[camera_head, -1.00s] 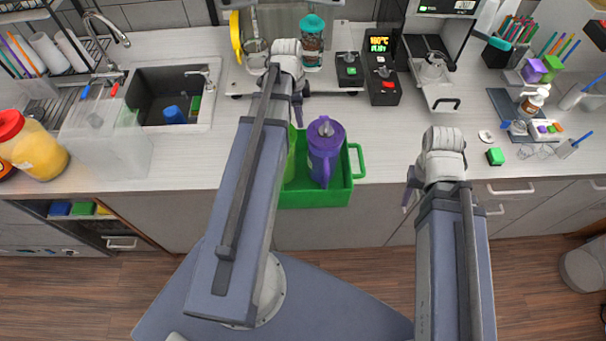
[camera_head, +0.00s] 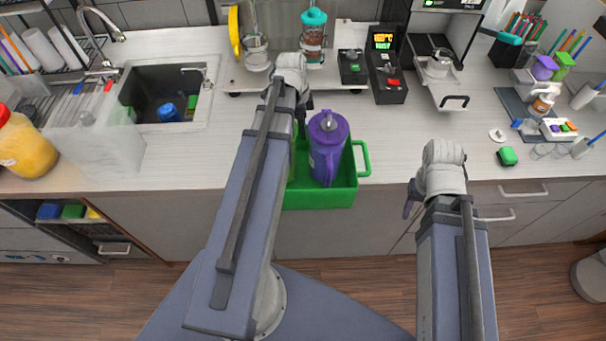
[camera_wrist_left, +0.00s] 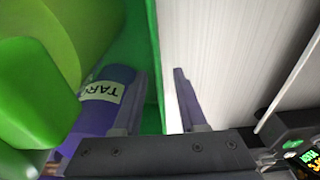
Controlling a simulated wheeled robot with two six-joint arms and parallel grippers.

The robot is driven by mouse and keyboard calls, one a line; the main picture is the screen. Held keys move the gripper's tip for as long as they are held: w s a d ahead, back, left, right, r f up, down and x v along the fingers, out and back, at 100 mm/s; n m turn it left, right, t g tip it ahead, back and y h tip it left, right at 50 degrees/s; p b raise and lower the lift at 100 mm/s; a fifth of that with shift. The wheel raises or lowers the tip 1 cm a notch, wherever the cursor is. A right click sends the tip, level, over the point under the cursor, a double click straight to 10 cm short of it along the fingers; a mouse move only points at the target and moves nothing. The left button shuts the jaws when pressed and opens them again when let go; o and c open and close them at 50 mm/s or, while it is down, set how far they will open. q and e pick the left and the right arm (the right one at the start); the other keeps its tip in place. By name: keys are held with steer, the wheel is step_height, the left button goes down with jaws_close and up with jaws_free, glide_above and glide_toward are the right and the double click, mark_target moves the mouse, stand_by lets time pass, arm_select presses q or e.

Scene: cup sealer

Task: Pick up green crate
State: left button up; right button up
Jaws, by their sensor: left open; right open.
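The green crate (camera_head: 340,197) stands at the front edge of the counter, with a loop handle on its right side. A purple pitcher (camera_head: 328,150) stands inside it. A green object beside the pitcher is mostly hidden by my left arm; the left wrist view shows a light green object (camera_wrist_left: 50,30) there. My left gripper (camera_head: 299,112) is at the crate's far left part. In the left wrist view its fingers (camera_wrist_left: 160,103) are apart, with the crate wall (camera_wrist_left: 153,75) between their lines; contact is unclear. My right gripper (camera_head: 410,198) hangs right of the crate, apart from it.
A control box with a lit display (camera_head: 385,70) and a small black box (camera_head: 352,67) stand behind the crate. A sink (camera_head: 165,95) and clear bin (camera_head: 95,145) are to the left. Counter right of the crate is free.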

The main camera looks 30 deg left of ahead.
arm_select(q)
steer(key=shift+f, duration=0.1)
steer(key=b, duration=0.5)
glide_above(305, 149)
steer(key=f, duration=0.5)
steer(key=shift+a, duration=0.35)
jaws_close()
stand_by(0.7)
